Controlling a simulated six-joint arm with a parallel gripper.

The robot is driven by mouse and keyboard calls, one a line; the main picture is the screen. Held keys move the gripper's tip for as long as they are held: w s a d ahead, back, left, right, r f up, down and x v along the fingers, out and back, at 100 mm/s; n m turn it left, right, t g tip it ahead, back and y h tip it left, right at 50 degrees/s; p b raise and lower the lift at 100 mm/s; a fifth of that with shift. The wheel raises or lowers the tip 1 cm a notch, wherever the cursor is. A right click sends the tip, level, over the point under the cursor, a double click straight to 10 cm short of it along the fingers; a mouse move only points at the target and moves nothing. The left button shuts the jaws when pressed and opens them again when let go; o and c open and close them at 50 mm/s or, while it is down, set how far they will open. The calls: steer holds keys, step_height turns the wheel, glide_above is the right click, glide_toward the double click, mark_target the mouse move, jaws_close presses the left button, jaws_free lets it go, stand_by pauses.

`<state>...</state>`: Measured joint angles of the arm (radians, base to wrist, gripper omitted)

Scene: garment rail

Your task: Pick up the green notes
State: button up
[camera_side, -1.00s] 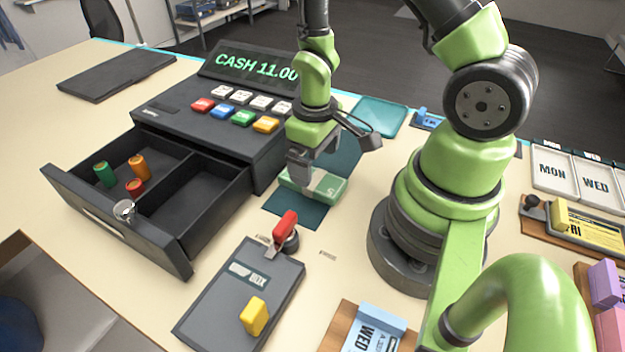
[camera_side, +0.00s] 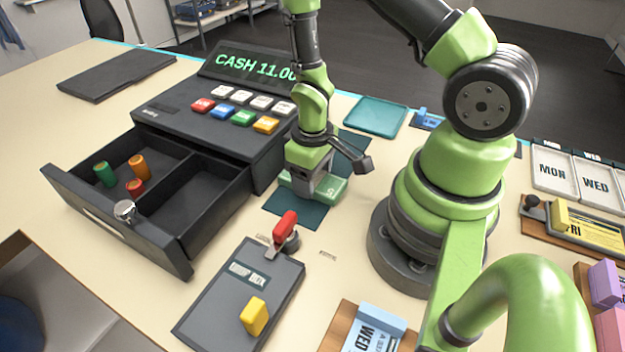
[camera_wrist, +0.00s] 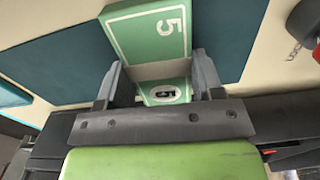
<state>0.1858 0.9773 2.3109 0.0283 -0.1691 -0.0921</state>
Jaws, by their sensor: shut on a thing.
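The green notes (camera_side: 330,190) are a banded bundle marked 5, lying on a dark teal mat (camera_side: 297,212) beside the cash register. In the wrist view the bundle (camera_wrist: 147,32) sits between the two grey fingers, with a pale band across it. My gripper (camera_side: 310,188) is down at the mat and shut on the bundle. In the wrist view my gripper (camera_wrist: 158,80) has one finger on each side of the notes. In the side view the gripper hides part of the bundle.
The register's open drawer (camera_side: 70,193) is left of my gripper, with coloured rolls in one compartment and the other empty. A dark box (camera_side: 215,318) with red and yellow parts lies in front. A teal tray (camera_side: 377,116) lies behind.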

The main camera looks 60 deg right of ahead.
steer(key=shift+r, duration=0.1)
step_height(320, 180, up, 23)
stand_by(1.3)
